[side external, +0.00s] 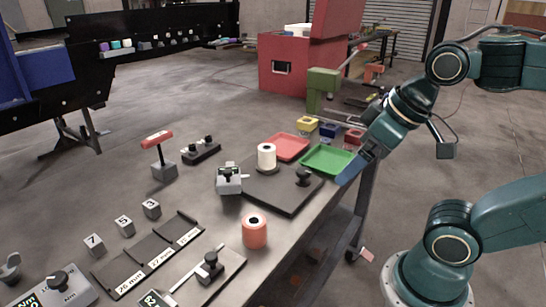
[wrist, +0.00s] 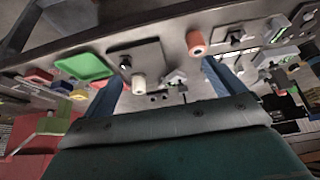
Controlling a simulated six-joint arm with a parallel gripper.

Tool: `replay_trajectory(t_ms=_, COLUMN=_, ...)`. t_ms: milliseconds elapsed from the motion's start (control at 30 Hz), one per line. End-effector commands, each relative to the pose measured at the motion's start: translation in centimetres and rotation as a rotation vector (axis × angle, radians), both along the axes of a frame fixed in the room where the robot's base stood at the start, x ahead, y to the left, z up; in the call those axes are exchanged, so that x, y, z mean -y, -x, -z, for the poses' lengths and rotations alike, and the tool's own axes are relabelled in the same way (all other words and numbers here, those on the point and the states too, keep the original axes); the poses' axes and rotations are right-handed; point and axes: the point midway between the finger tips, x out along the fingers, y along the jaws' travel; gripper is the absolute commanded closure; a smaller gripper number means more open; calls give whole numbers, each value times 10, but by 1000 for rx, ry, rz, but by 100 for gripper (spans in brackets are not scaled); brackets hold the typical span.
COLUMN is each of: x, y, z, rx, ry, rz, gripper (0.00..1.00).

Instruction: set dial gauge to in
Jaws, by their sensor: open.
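No part in view is clearly labelled as the dial gauge, and I cannot tell which one it is. A small grey device with a dark top (side external: 229,180) stands at the left edge of a dark plate; it seems to show in the wrist view too (wrist: 176,78). A grey box with a black knob and a partly legible "Nm" label (side external: 58,288) sits at the bottom left corner. A black knob (side external: 209,265) stands on a dark base near a "62" readout. My gripper (side external: 345,178) is open and empty, off the table's right edge near the green tray. Its blue fingers show apart in the wrist view (wrist: 161,72).
The dark plate (side external: 270,199) carries a white cylinder (side external: 266,156) and a black knob (side external: 303,176). An orange-red cylinder (side external: 254,231) stands in front. Green (side external: 326,158) and red (side external: 289,146) trays lie behind. A red-handled lever (side external: 160,155), numbered blocks and labelled slots fill the left.

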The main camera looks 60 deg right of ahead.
Motion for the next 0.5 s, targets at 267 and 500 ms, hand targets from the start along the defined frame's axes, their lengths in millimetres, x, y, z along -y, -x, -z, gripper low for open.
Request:
replay_trajectory(t_ms=267, x=0, y=-5, z=-4, rx=-8, ry=0, rz=-2, gripper=53)
replay_trajectory(t_ms=500, x=-2, y=-30, z=-23, rx=-58, ry=2, rz=-12, gripper=57)
